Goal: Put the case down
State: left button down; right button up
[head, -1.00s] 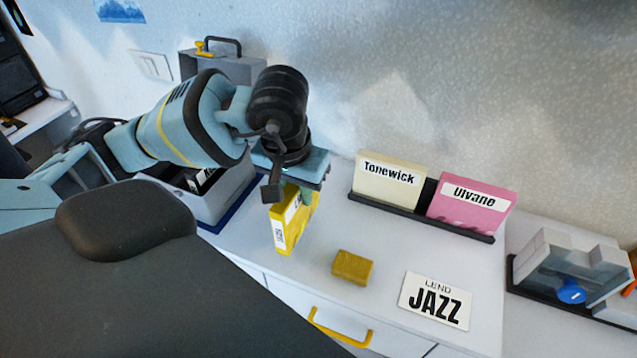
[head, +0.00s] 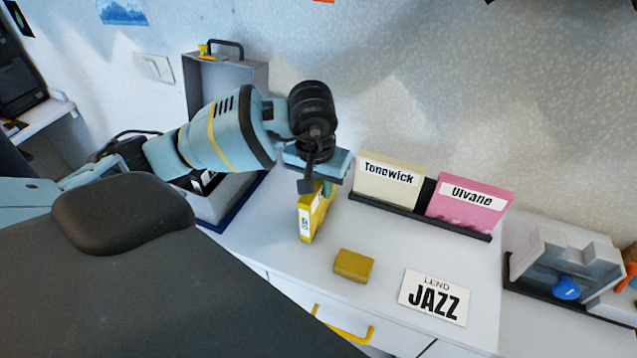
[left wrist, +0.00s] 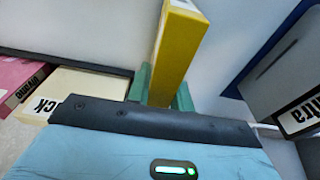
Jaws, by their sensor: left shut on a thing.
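My left gripper (head: 322,190) is shut on a yellow case (head: 308,222) with a white label on its spine. The case is held upright above or at the white counter top (head: 390,240); I cannot tell whether its lower edge touches. In the left wrist view the yellow case (left wrist: 180,45) stands between the green fingers of my left gripper (left wrist: 162,92). A cream case marked Tonewick (head: 388,185) and a pink case marked Ulvane (head: 468,205) stand in a black rack (head: 420,212) to the right of it. My right gripper is not in view.
A small mustard block (head: 353,266) and a white card reading LEND JAZZ (head: 433,297) lie on the counter in front. A grey box with an open lid (head: 228,85) stands behind my left arm. A grey device (head: 570,262) sits far right.

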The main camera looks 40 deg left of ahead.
pick_arm(q)
jog(key=shift+f, duration=0.2)
jog(key=c, duration=1.3)
grip_release()
jog(key=shift+o, duration=0.2)
jog(key=shift+r, duration=0.25)
jog(key=r, duration=0.4)
jog(key=s+r, duration=0.1)
jog(key=r, duration=0.6)
jog(key=shift+s+d+r, duration=0.2)
jog(key=shift+s+r, duration=0.15)
